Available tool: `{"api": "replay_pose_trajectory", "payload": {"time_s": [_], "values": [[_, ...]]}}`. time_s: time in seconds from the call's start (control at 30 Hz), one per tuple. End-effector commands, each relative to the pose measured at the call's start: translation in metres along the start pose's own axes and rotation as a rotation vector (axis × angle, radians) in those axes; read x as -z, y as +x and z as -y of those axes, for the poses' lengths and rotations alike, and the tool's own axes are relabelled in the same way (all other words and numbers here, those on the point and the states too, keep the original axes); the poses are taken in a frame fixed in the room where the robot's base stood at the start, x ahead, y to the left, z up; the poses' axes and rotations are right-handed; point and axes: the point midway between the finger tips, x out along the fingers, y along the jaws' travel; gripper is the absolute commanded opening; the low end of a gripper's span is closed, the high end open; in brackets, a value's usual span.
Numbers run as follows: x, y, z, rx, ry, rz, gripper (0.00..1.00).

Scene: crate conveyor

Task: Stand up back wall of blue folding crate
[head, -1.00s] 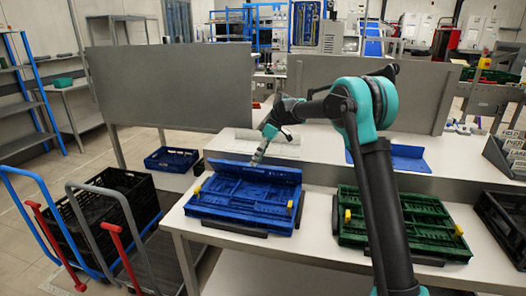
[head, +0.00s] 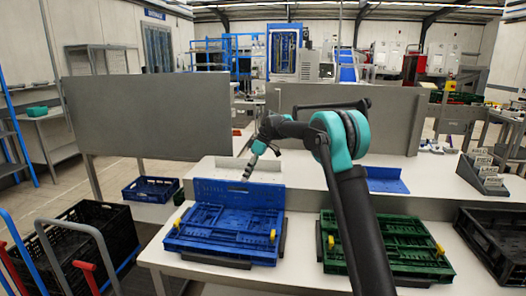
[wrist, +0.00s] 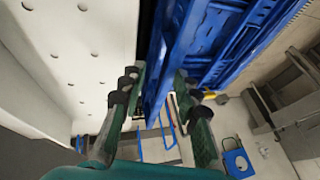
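The blue folding crate (head: 222,250) lies on the white table in the head view, its other walls folded down in a low stack. Its back wall (head: 237,194) is raised along the far edge and looks close to upright. My gripper (head: 248,173) is at the top edge of this wall, right of its middle. In the wrist view the blue back wall (wrist: 176,60) runs between the two fingers of my gripper (wrist: 160,100). The fingers are apart, on either side of the wall; whether they touch it is hard to tell.
A green folded crate (head: 385,248) lies to the right on the table, with a black crate (head: 492,250) beyond it. A raised white shelf and grey panels (head: 145,117) stand behind. A black crate on a cart (head: 85,240) is at the left.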

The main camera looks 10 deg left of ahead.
Motion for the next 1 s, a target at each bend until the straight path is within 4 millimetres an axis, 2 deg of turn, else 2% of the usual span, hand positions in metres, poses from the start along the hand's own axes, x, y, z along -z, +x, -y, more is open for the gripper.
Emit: {"api": "replay_pose_trajectory", "payload": {"time_s": [1.0], "values": [[-0.003,-0.054,-0.034,0.004,0.0,-0.001,0.28]]}}
